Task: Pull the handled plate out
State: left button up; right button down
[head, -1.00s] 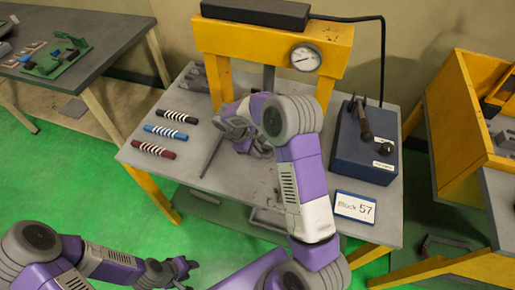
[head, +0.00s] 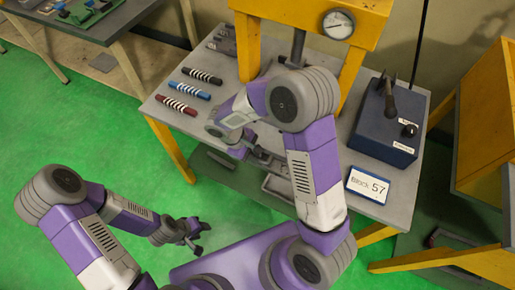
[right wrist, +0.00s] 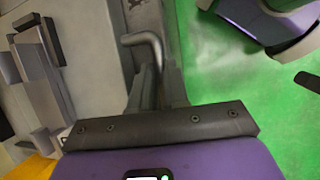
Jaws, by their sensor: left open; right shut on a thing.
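The handled plate shows in the right wrist view as a grey piece with a bent, rod-like handle (right wrist: 145,45). My right gripper (right wrist: 157,68) is shut on this handle. In the head view my right gripper (head: 240,152) is at the table's front edge, below my wrist; the plate is mostly hidden there by my arm. My left gripper (head: 196,234) is open and empty, low over the green floor, apart from the table.
The grey table (head: 168,117) carries a yellow press frame (head: 305,8) with a gauge, striped coils (head: 190,90), a blue control box (head: 383,125) and a "Block 57" sign (head: 367,185).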

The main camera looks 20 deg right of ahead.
jog(key=shift+a, duration=0.1)
jog(key=c, duration=1.1)
grip_release()
jog(key=p+v, duration=0.2)
jog(key=v, duration=0.5)
jog(key=shift+a+r, duration=0.1)
jog(key=shift+r, duration=0.2)
jog(key=s+a+f+m+t+y, duration=0.1)
jog(key=s+f+m+y, duration=0.2)
jog(key=f, duration=0.4)
jog(key=s+a+f+m+t+y, duration=0.1)
jog(key=s+f+m+y, duration=0.2)
jog(key=s+f, duration=0.3)
jog(key=s+a+f+m+y, duration=0.1)
jog(key=s+f+m, duration=0.3)
jog(key=f, duration=0.5)
jog(key=shift+s+a+f+m+t+y, duration=0.1)
jog(key=shift+m+t+y, duration=0.1)
jog(key=shift+y, duration=0.25)
jog(key=shift+s+a+m+t+y, duration=0.1)
jog(key=shift+t+y, duration=0.1)
jog(key=shift+y, duration=0.25)
